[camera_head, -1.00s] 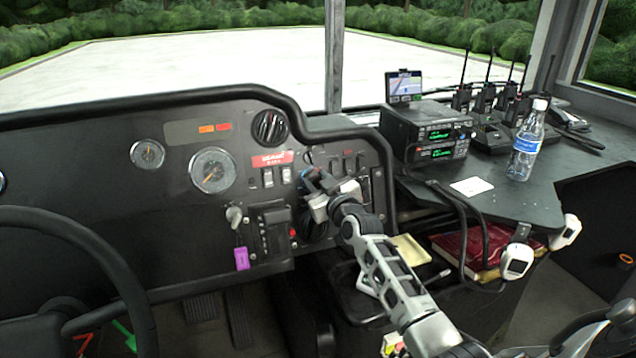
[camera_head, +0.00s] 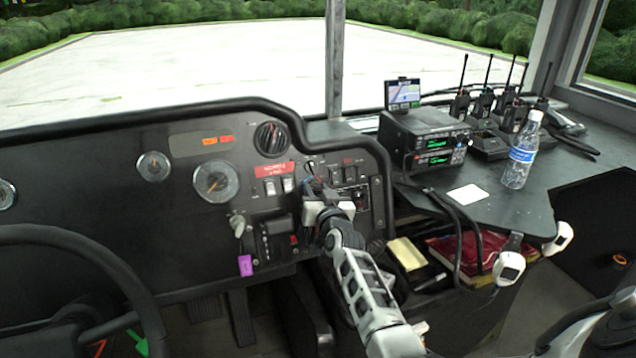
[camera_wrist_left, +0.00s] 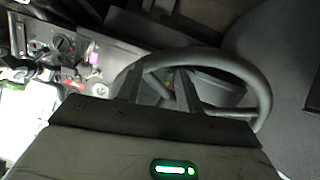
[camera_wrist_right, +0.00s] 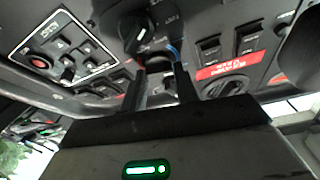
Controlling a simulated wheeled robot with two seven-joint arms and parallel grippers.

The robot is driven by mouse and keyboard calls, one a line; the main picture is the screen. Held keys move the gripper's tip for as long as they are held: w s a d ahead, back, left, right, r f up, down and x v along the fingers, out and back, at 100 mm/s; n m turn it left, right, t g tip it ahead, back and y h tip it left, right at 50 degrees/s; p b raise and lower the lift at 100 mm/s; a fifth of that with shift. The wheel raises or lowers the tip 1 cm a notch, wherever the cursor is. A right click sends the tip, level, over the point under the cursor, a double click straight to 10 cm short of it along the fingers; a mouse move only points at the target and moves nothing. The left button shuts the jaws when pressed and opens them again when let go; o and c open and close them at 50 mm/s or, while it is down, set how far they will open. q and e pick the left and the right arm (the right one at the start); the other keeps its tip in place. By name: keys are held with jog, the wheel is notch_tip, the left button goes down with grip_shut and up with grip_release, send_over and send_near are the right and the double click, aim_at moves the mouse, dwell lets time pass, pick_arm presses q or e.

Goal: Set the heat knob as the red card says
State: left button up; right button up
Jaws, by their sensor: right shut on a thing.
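The red card (camera_head: 274,171) is a small red label on the dashboard with white lettering too small to read. It also shows in the right wrist view (camera_wrist_right: 231,66). My right gripper (camera_head: 318,190) is at the panel just right of and below the card. In the right wrist view its fingers (camera_wrist_right: 160,78) close around a small dark knob (camera_wrist_right: 159,66), apparently the heat knob, with a blue mark beside it. The knob's setting is mostly hidden. My left gripper (camera_wrist_left: 158,88) has its fingers apart and empty near the steering wheel (camera_wrist_left: 240,75).
A large black dial (camera_wrist_right: 138,32) and rocker switches (camera_wrist_right: 211,45) lie close to my right fingers. A purple tag (camera_head: 245,265) hangs lower left. Radios (camera_head: 432,145) and a bottle (camera_head: 521,155) stand at right.

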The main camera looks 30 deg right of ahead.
jog(key=m+p, duration=0.1)
jog(key=m, duration=0.1)
jog(key=m+g+h+p, duration=0.1)
jog(key=m, duration=0.1)
jog(key=m+p, duration=0.1)
jog(key=shift+a+r+m+h+p, duration=0.15)
jog(key=shift+r+m+h+p, duration=0.15)
jog(key=shift+m+h, duration=0.1)
jog(key=m+g+p, duration=0.1)
jog(key=m+p, duration=0.1)
jog(key=m, duration=0.1)
jog(key=shift+w+f+g+h, duration=0.1)
jog(key=shift+g+h, duration=0.2)
jog(key=shift+h, duration=0.1)
jog(key=shift+m, duration=0.5)
pick_arm(q)
jog(key=shift+s+a+r+m+g+y+p, duration=0.1)
jog(key=shift+a+r+m+g+y+p, duration=0.15)
jog(key=shift+r, duration=0.3)
jog(key=shift+s+a+r+m+g+y+p, duration=0.15)
jog(key=shift+a+r+m, duration=0.15)
jog(key=shift+r, duration=0.25)
jog(key=shift+a+f, duration=0.1)
pick_arm(e)
jog(key=shift+f+m, duration=0.1)
jog(key=shift+m, duration=0.2)
pick_arm(q)
jog(key=shift+w, duration=0.15)
pick_arm(e)
jog(key=o, duration=1)
